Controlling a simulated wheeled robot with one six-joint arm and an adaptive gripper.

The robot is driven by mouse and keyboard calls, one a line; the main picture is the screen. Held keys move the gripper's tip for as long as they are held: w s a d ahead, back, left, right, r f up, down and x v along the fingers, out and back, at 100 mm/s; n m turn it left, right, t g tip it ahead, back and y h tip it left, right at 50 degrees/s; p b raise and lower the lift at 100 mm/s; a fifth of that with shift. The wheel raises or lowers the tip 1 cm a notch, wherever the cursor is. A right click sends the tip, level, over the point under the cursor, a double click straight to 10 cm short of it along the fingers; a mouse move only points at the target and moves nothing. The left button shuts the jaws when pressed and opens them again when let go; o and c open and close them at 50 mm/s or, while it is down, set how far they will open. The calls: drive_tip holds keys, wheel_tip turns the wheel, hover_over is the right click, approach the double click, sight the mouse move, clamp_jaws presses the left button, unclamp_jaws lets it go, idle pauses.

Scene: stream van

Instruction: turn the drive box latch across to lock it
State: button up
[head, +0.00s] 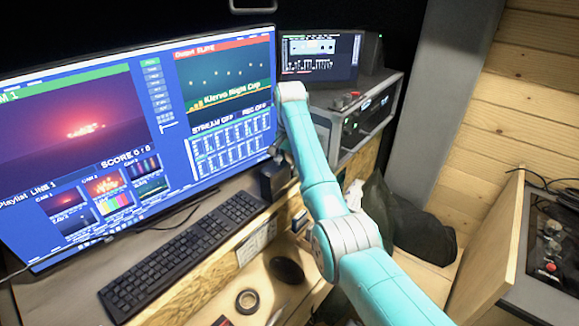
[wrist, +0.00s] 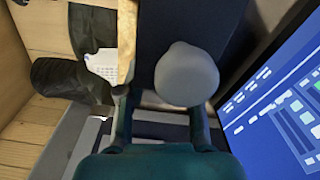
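In the wrist view a pale grey rounded, teardrop-shaped piece (wrist: 187,75), which looks like the latch, stands on a dark navy surface (wrist: 175,25) that looks like the drive box. My gripper (wrist: 160,102) is open, its two fingers apart. The right fingertip is close to the lower edge of the grey piece; I cannot tell if they touch. The left fingertip is clear of it, near a light wooden edge. In the head view a small dark box (head: 274,182) sits below my gripper (head: 284,152), beside the large monitor. The latch cannot be made out there.
The large monitor (head: 215,150) stands close on the left, with a keyboard (head: 180,255) on the desk before it. A rack unit (head: 360,115) with a small screen (head: 318,57) is behind my arm. A dark bag (head: 420,228) lies to the right. A black mouse (head: 287,269) lies below.

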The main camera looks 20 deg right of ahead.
clamp_jaws()
drive_tip(key=shift+m, duration=1.5)
drive_tip(key=o, duration=1.1)
unclamp_jaws()
drive_tip(key=shift+c, duration=0.2)
